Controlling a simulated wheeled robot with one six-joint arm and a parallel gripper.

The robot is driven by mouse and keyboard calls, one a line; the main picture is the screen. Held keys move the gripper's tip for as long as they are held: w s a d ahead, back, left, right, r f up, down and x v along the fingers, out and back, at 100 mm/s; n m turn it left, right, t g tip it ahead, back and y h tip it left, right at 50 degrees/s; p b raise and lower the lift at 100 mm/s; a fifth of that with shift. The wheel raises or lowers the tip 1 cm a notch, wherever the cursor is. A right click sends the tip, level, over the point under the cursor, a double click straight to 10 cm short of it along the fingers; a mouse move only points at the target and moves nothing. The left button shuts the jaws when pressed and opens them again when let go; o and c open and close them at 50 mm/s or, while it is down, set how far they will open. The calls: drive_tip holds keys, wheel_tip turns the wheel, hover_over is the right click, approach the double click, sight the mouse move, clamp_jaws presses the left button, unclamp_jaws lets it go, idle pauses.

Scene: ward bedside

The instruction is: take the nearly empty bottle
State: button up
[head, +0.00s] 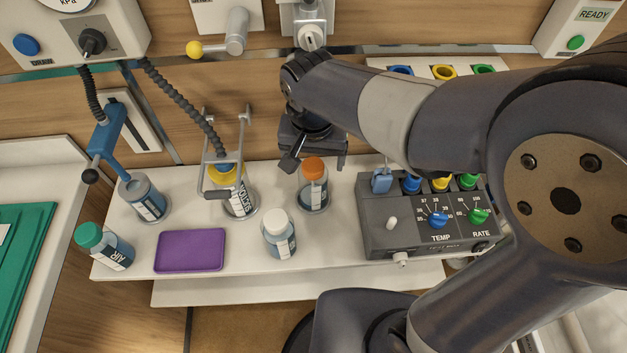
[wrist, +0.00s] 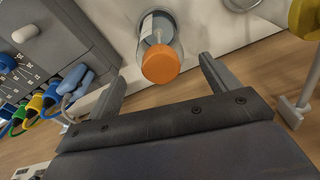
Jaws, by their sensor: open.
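A clear bottle with an orange cap (head: 313,170) stands on the white shelf. In the wrist view its orange cap (wrist: 160,64) lies between the fingertips. My gripper (head: 315,158) is open and empty, just behind and above this bottle; its two fingers also show in the wrist view (wrist: 162,74). A white-capped bottle (head: 280,240) stands in front of it to the left. A green-capped bottle labelled AIR (head: 107,249) stands tilted in the picture at the far left. I cannot tell the fill levels surely; the orange-capped one looks mostly clear.
A yellow-topped suction jar (head: 238,197) sits in a metal bracket left of the orange cap. A hose-fed jar (head: 143,202) and a purple tray (head: 190,251) are further left. A grey TEMP/RATE box (head: 380,240) with plugged cables stands close on the right.

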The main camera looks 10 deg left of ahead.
sight(313, 165)
drive_tip(key=f, duration=0.5)
drive_tip(key=shift+w+a, duration=0.1)
drive_tip(key=shift+w, duration=0.2)
drive_tip(key=shift+c, duration=0.2)
drive_tip(key=c, duration=1.4)
